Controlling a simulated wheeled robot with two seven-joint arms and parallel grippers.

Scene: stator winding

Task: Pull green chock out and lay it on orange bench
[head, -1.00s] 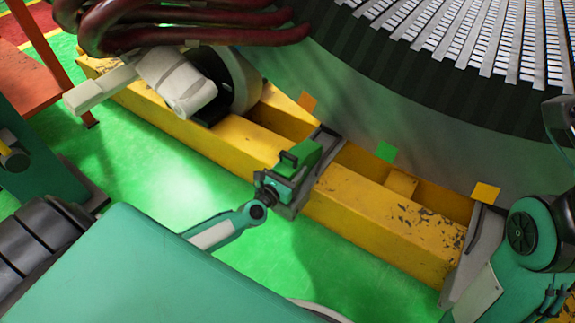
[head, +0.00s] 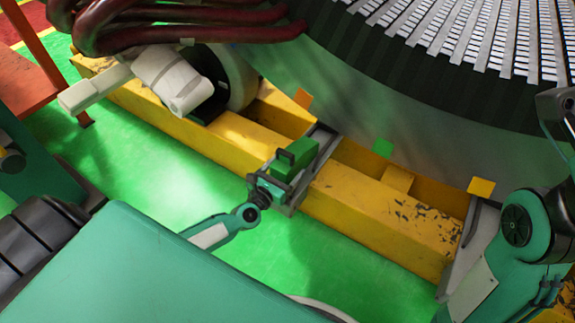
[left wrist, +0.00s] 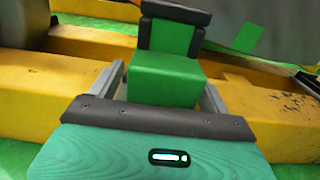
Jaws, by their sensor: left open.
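The green chock (head: 302,158), a block with a dark upright handle-like part, sits at the yellow beam's edge below the big stator. It also shows in the left wrist view (left wrist: 165,78). My left gripper (head: 290,183) is open at the chock's near side. In the left wrist view its two grey fingers lie on either side of the chock's near end; I cannot tell whether they touch it. The orange bench (head: 22,76) stands at the far left, partly cut off by the picture edge. My right arm shows at the right, but its gripper is not visible.
The yellow beam (head: 380,215) runs diagonally under the stator (head: 400,90). A white motor-like unit (head: 175,80) and dark red pipes (head: 180,33) lie between the chock and the bench. Orange, green and yellow markers hang by the stator. Green floor (head: 150,160) is open in front.

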